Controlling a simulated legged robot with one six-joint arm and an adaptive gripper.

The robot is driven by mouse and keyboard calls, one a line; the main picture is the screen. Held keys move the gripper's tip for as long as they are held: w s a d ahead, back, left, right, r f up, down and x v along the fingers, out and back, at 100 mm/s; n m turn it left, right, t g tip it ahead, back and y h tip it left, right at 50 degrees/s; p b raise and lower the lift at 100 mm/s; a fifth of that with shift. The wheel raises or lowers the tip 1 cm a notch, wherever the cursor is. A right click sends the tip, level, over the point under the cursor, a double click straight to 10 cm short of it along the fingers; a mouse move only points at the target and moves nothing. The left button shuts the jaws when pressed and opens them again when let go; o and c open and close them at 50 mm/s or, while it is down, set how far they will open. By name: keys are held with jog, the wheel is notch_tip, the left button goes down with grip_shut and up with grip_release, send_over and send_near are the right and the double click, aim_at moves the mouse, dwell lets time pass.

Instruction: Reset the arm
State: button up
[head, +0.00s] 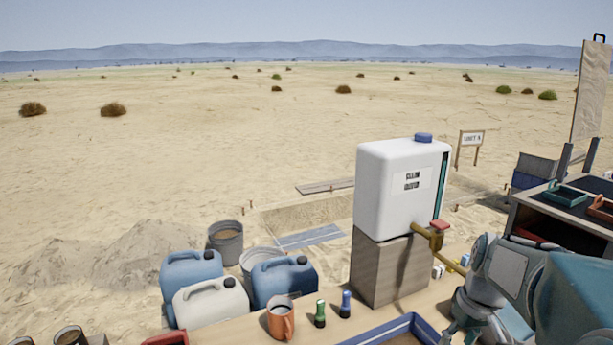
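My arm (500,270) is at the lower right of the head view, folded close to the table. Grey links and a teal body part show there. What seems to be part of my gripper (452,332) shows low at the bottom edge, beside the right side of a blue-rimmed tray (424,325). Its fingertips are cut off or hidden, so I cannot tell whether it is open or shut or holds anything.
A white water tank (395,190) with a brass tap (428,236) stands on a wooden block (378,268) left of my arm. An orange mug (281,318), a green bottle (320,314), a blue bottle (345,305) and jerrycans (212,303) stand further left. Shelving (560,215) is at right.

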jog(key=s+a+r+t, duration=0.2)
jog(key=s+a, duration=0.5)
jog(key=s+a+r+t+h, duration=0.1)
jog(key=s+a+r+t, duration=0.1)
jog(key=s+a, duration=0.5)
jog(key=shift+s+a+r+m+t, duration=0.25)
jog(key=shift+s+r+m+t, duration=0.2)
jog(key=shift+s, duration=0.15)
jog(key=shift+w, duration=0.1)
dwell(1.6)
